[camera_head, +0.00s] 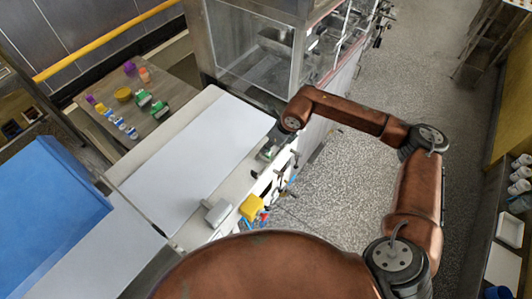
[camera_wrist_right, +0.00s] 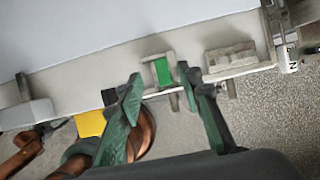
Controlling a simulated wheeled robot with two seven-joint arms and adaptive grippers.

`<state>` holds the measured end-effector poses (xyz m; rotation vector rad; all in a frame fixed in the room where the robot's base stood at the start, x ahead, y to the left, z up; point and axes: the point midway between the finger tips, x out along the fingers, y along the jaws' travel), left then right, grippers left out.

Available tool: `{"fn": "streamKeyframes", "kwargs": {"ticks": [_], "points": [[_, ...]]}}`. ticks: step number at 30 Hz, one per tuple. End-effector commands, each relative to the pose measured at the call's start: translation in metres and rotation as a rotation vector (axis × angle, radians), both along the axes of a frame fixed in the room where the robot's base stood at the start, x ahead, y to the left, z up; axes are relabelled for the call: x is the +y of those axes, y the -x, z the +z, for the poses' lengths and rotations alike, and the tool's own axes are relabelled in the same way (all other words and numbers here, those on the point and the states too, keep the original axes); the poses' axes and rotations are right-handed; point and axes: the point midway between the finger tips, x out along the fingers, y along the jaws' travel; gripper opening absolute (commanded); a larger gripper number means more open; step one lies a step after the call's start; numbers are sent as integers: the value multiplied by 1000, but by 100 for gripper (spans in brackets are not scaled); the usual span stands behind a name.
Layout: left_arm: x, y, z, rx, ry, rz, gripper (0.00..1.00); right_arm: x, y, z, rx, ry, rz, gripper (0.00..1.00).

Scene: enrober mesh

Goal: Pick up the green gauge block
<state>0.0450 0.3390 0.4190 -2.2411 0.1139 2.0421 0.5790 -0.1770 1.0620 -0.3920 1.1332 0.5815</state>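The green gauge block (camera_wrist_right: 162,71) sits in a small pale holder (camera_wrist_right: 146,72) at the edge of the white work surface, in the right wrist view. My right gripper (camera_wrist_right: 160,84) is open, with one green finger on each side of the block's line in the picture. The fingers look nearer the camera than the block, and I cannot see contact. In the head view my right arm reaches to the work surface's right edge, where its gripper (camera_head: 270,147) is small and partly hidden. The block is not clear there. My left gripper is not in view.
A second pale holder (camera_wrist_right: 231,57) stands right of the block. A yellow item (camera_wrist_right: 90,124) and a grey block (camera_wrist_right: 27,114) lie to the left. The large white surface (camera_head: 200,150) is clear. A glass-sided machine (camera_head: 255,45) stands behind it.

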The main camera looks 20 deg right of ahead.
Motion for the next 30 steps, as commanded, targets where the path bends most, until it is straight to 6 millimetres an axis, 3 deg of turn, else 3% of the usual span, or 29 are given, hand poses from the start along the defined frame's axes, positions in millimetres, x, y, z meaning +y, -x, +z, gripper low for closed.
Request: {"fn": "streamKeyframes", "kwargs": {"ticks": [9,19,30], "points": [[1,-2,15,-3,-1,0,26,5,-12,-40,3,-2,-1,33],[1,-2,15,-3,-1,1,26,6,-14,-46,1,-2,0,33],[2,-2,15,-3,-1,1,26,7,-14,-46,1,-3,0,7]]}}
